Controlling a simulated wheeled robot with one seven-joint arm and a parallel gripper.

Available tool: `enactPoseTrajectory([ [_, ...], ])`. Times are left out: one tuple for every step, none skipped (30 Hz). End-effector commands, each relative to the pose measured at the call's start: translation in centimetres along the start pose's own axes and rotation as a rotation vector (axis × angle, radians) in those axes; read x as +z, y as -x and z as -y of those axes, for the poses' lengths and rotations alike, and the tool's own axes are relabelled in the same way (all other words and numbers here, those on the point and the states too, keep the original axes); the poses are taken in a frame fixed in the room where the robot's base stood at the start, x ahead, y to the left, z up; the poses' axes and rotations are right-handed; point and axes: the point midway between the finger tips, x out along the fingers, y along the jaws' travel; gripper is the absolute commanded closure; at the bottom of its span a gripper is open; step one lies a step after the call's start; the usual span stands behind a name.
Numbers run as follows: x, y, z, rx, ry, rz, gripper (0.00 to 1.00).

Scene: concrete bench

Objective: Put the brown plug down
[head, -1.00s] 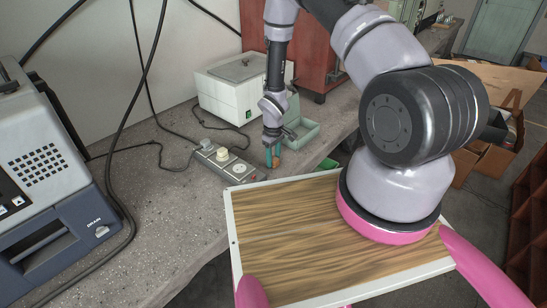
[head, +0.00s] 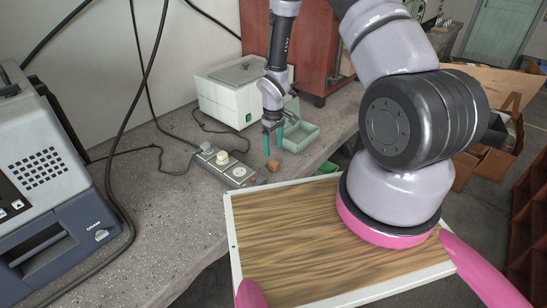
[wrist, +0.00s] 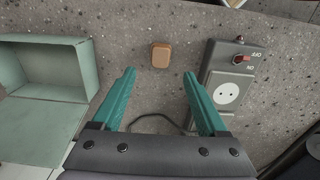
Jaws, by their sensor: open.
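The brown plug (head: 273,166) rests on the concrete bench, just right of the power strip's end. In the wrist view the brown plug (wrist: 161,55) lies ahead of the fingertips, a small rounded block apart from both. My gripper (head: 273,154) is open and empty above the bench, its teal fingers raised over the plug. In the wrist view my gripper (wrist: 159,73) shows its two fingers spread wide with nothing between them.
A power strip (head: 238,175) with a red switch lies left of the plug; its empty socket (wrist: 228,94) shows in the wrist view. A green open box (head: 299,136) stands behind on the right. A white box device (head: 236,98) stands behind. The bench edge is near the plug.

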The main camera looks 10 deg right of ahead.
Motion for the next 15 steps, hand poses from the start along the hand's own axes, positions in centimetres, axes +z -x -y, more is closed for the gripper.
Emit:
enactPoseTrajectory([
  [-0.1, 1.2, -0.1, 0.001, -0.001, -0.003, 0.24],
  [-0.1, 1.8, -0.1, 0.001, -0.001, -0.002, 0.24],
  [-0.1, 2.5, 0.0, 0.001, -0.001, -0.003, 0.24],
  [-0.1, 3.0, 0.0, 0.001, -0.001, -0.003, 0.24],
  [-0.1, 3.4, 0.0, 0.000, -0.001, -0.002, 0.24],
  [-0.1, 3.9, 0.0, 0.001, 0.000, -0.003, 0.24],
  [0.0, 4.2, 0.0, 0.000, 0.000, -0.002, 0.24],
  [0.0, 4.5, 0.0, 0.000, 0.000, -0.001, 0.24],
  [0.0, 4.7, 0.0, 0.000, -0.001, 0.000, 0.24],
  [0.0, 4.9, 0.0, 0.000, -0.001, 0.000, 0.24],
  [0.0, 5.0, 0.0, 0.000, 0.000, 0.000, 0.24],
  [0.0, 5.1, 0.0, 0.000, 0.000, 0.000, 0.24],
  [0.0, 5.2, 0.0, 0.000, 0.000, 0.000, 0.24],
  [0.0, 5.2, 0.0, 0.000, 0.000, 0.001, 0.24],
  [0.0, 5.2, 0.0, 0.000, 0.000, 0.001, 0.24],
])
